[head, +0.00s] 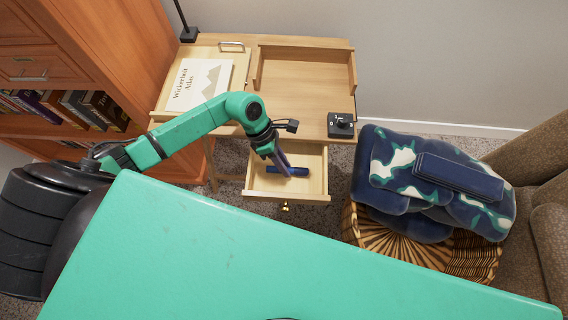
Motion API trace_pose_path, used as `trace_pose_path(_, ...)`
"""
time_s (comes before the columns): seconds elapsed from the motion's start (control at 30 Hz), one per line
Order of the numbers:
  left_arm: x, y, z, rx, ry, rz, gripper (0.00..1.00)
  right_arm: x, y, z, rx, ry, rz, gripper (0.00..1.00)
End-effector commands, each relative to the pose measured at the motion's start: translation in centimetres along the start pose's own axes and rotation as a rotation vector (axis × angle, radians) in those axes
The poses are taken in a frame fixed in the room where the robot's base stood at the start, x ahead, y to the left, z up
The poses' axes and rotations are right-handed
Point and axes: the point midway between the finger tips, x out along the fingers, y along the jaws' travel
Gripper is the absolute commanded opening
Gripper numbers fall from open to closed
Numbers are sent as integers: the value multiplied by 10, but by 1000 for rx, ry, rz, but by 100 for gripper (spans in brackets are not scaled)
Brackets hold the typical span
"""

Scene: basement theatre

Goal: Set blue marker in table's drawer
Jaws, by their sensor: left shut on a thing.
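The table's drawer (313,187) is pulled open below the front edge of the light wooden table (312,120). The blue marker (300,171) lies sideways, low within the drawer opening. My left gripper (287,168) reaches down into the drawer from above and is shut on the marker. The fingers cover part of its middle. I cannot tell whether the marker touches the drawer floor. My right gripper is out of view.
A book (198,84), a raised wooden-sided part (305,45) and a black device (341,125) are on the table. A wicker basket (458,259) with a patterned blue blanket (405,160) stands right of the drawer. A wooden bookcase (130,50) stands left.

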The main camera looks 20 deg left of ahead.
Motion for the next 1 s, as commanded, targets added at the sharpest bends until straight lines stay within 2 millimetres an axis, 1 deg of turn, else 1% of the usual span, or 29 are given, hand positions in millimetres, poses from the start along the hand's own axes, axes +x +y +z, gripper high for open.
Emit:
trace_pose_path(0.03,5,0,-3,-1,5,-3,0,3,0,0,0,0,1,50)
trace_pose_path(0.1,7,0,-4,-1,6,-3,0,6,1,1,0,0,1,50)
trace_pose_path(0.4,18,2,-11,-5,11,-6,0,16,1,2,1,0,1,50)
trace_pose_path(0.5,17,2,-10,-5,11,-6,0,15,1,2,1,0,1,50)
trace_pose_path(0.53,17,2,-10,-5,11,-6,31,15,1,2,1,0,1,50)
trace_pose_path(0.6,18,2,-10,-5,11,-6,54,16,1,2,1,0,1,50)
trace_pose_path(0.7,17,2,-10,-5,10,-6,54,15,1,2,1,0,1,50)
trace_pose_path(0.77,14,0,-8,-5,10,-7,54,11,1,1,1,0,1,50)
trace_pose_path(0.87,0,-5,-2,-6,9,-8,54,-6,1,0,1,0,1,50)
trace_pose_path(0.9,-4,-1,-5,-5,11,-3,54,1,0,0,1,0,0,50)
trace_pose_path(0.97,-21,0,-6,-3,13,-1,54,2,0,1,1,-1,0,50)
trace_pose_path(1.0,-34,1,-5,-3,11,2,54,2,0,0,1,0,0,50)
